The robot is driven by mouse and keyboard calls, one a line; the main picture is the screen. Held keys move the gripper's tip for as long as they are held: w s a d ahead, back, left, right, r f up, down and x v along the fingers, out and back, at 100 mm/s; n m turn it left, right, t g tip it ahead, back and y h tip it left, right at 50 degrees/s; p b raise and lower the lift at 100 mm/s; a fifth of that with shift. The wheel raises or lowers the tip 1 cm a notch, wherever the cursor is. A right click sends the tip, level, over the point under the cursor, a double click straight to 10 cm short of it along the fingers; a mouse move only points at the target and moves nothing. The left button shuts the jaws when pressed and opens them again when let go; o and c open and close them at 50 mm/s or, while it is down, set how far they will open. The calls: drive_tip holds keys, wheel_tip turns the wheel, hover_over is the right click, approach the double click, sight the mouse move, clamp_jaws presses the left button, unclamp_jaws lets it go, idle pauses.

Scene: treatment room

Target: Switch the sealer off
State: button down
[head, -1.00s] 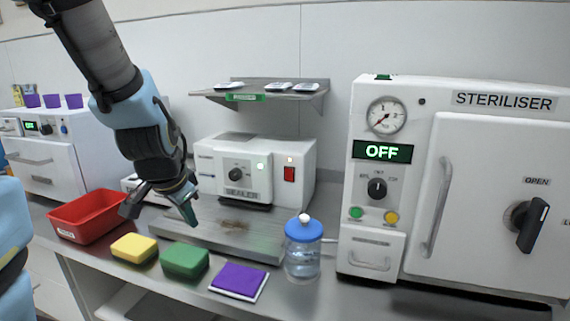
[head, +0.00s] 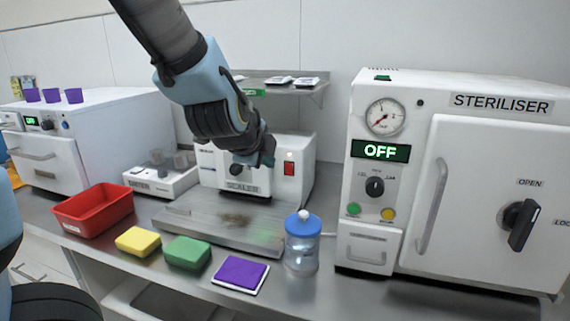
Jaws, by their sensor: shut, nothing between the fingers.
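The sealer (head: 305,185) is a white box with a "SEALER" label, standing at the back of the counter behind a metal plate. A red rocker switch (head: 289,169) is on the right of its front. My gripper (head: 262,163) is shut and empty in front of the sealer, just left of the red switch. I cannot tell whether it touches the sealer.
A blue-lidded jar (head: 302,243), purple pad (head: 240,274), green sponge (head: 187,253), yellow sponge (head: 138,241) and red bin (head: 93,209) line the front counter. The steriliser (head: 470,190) stands right, showing OFF. A shelf (head: 308,89) hangs above the sealer.

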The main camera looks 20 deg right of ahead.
drive_tip(key=f+b, duration=0.1)
drive_tip(key=b, duration=0.2)
approach(289, 167)
drive_tip(key=a+f+x, duration=0.1)
drive_tip(key=x, duration=0.4)
drive_tip(key=shift+w+d+r+p, duration=0.1)
drive_tip(key=shift+w+d+p, duration=0.25)
drive_tip(key=shift+d, duration=0.35)
